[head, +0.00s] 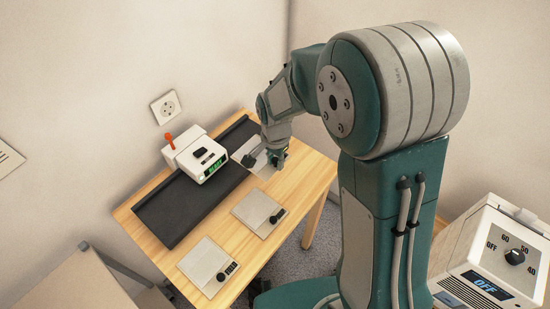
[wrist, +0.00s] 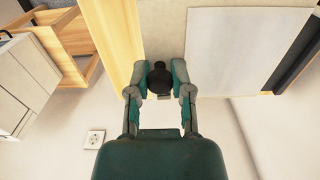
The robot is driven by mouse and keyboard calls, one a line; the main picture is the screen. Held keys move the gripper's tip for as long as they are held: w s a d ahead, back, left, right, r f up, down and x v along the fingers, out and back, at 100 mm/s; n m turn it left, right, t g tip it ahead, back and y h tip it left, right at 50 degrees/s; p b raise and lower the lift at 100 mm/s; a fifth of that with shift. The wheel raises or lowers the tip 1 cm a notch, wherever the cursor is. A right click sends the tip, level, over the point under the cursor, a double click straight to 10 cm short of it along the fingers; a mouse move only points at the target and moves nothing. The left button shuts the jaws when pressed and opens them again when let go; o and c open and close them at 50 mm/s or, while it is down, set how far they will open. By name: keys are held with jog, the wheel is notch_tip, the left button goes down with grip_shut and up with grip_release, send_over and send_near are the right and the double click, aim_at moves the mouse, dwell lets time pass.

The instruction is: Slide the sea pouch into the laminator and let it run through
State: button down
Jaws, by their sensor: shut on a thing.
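The laminator (head: 200,156) is a white box with an orange lever and a lit green display, standing across a long dark strip on the wooden table. In the head view my gripper (head: 275,158) is low over the table, right of the laminator, at a pale flat pouch (head: 263,170) it partly covers. In the wrist view my gripper (wrist: 161,80) is shut on a dark round knob (wrist: 159,76). Two more pale pouches with black knobs, a middle one (head: 257,212) and a front one (head: 207,264), lie nearer. Their pictures cannot be made out.
The dark strip (head: 180,211) runs lengthwise on the table (head: 312,179), on both sides of the laminator. A white box with a dial and an "OFF" display (head: 487,262) stands at the lower right. A wall socket (head: 165,107) is behind the laminator. My arm hides part of the right side.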

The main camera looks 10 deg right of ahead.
jog(key=shift+f, duration=4.05)
jog(key=shift+w+a, duration=0.1)
jog(key=shift+w+a, duration=1.25)
jog(key=shift+w, duration=0.2)
jog(key=shift+w+a, duration=1.25)
jog(key=shift+w, duration=0.25)
jog(key=shift+w+a, duration=1.25)
jog(key=shift+w, duration=0.2)
jog(key=shift+c, duration=2.2)
grip_release()
jog(key=shift+r, duration=0.1)
